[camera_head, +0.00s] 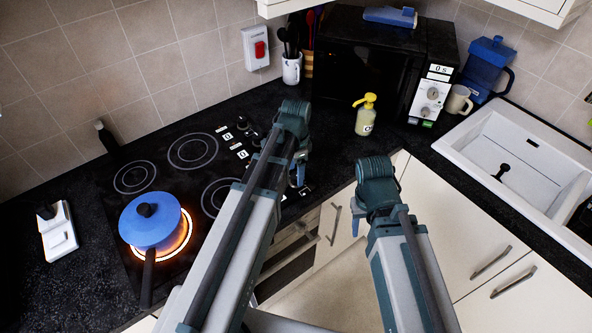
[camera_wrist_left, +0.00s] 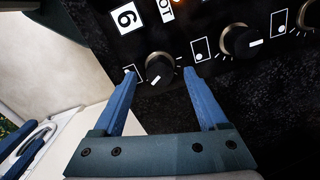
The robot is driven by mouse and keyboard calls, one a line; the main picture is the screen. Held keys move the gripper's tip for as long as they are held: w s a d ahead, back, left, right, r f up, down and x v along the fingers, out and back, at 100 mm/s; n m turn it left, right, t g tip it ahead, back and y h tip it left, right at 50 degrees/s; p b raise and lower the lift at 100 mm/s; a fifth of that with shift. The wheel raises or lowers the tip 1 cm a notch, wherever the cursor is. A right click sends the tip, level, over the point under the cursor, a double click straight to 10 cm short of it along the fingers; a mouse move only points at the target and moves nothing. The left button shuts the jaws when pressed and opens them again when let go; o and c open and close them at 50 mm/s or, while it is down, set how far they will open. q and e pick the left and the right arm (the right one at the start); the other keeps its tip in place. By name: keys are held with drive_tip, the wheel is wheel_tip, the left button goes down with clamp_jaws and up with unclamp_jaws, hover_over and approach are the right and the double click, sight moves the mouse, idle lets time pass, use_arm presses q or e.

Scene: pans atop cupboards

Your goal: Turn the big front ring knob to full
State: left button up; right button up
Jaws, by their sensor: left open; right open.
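The dark cooker hob (camera_head: 128,205) has several rings. The big front ring (camera_head: 186,236) glows orange under a lidded blue pan (camera_head: 150,222). The knob row lies along the hob's right side, partly hidden by my left arm. In the left wrist view, a round dark knob (camera_wrist_left: 158,68) at the row's end sits between the open fingers of my left gripper (camera_wrist_left: 160,75), with no clear grip; its white mark points down-left. Which ring it serves is unclear. My left gripper (camera_head: 298,176) reaches over the panel. My right gripper (camera_head: 366,212) is open and empty before the cupboards.
In the left wrist view, a second knob (camera_wrist_left: 240,42) stands right of the left gripper. A yellow-topped spray bottle (camera_head: 366,116) stands on the counter before the black microwave (camera_head: 360,70). A white sink (camera_head: 520,160) is on the right. A white holder (camera_head: 58,232) lies left of the hob.

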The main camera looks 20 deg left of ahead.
sight(296, 175)
use_arm(q)
wheel_tip(296, 175, up, 11)
drive_tip(key=p, duration=1)
drive_tip(key=shift+r, duration=0.2)
use_arm(e)
wheel_tip(296, 175, up, 11)
drive_tip(key=shift+r, duration=0.2)
use_arm(q)
drive_tip(key=shift+f, duration=0.1)
drive_tip(key=s+d+f+n+b, duration=0.3)
drive_tip(key=s+d+f+b, duration=0.1)
drive_tip(key=s, duration=0.3)
drive_tip(key=s+d+f+n+y+b, duration=0.1)
drive_tip(key=s+d+f+n+b, duration=0.3)
drive_tip(key=s+d, duration=0.2)
drive_tip(key=shift+s+d+f+b, duration=0.15)
drive_tip(key=shift+s+f+b, duration=0.2)
drive_tip(key=shift+s, duration=0.35)
use_arm(e)
wheel_tip(296, 175, down, 9)
